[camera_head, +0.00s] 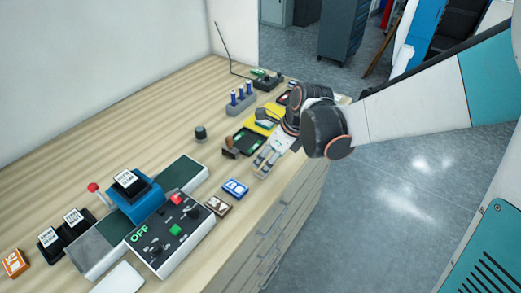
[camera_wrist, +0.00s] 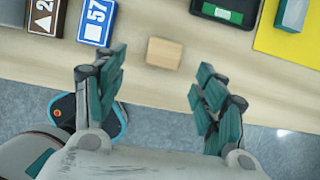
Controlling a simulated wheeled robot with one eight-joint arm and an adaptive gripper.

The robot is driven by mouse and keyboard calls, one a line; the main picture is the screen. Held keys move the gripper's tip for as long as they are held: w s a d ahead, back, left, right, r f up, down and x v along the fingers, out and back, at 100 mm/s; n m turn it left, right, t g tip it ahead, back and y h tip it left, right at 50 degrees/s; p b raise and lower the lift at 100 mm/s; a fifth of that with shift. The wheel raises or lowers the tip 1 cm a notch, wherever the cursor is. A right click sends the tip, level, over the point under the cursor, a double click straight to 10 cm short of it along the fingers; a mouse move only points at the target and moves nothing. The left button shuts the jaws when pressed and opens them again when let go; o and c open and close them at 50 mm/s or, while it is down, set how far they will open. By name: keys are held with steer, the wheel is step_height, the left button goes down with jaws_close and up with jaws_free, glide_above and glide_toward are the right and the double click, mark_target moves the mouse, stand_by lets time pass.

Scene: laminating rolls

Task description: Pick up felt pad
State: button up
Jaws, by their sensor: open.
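A small tan wood-coloured block (camera_wrist: 164,54) lies near the table's front edge in the wrist view. My gripper (camera_wrist: 160,70) is open and empty, with one green-padded finger on each side of the block's line and the block just beyond the fingertips.
A blue "57" block (camera_wrist: 97,22) and a brown label block (camera_wrist: 45,17) lie to the left. A black tray with a green inset (camera_wrist: 226,12) and a yellow sheet (camera_wrist: 285,40) lie to the right. A control box (camera_head: 170,232) stands on the near table. Bare wood surrounds the tan block.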

steer(key=shift+w+b+x, duration=0.15)
steer(key=shift+b+x, duration=0.6)
steer(key=shift+x, duration=0.95)
steer(key=shift+w+b+x, duration=0.2)
steer(key=shift+b+x, duration=0.5)
steer(key=shift+x, duration=1)
steer(key=shift+d+r, duration=0.1)
steer(key=shift+d, duration=0.05)
steer(key=shift+c, duration=0.6)
steer(key=c, duration=1)
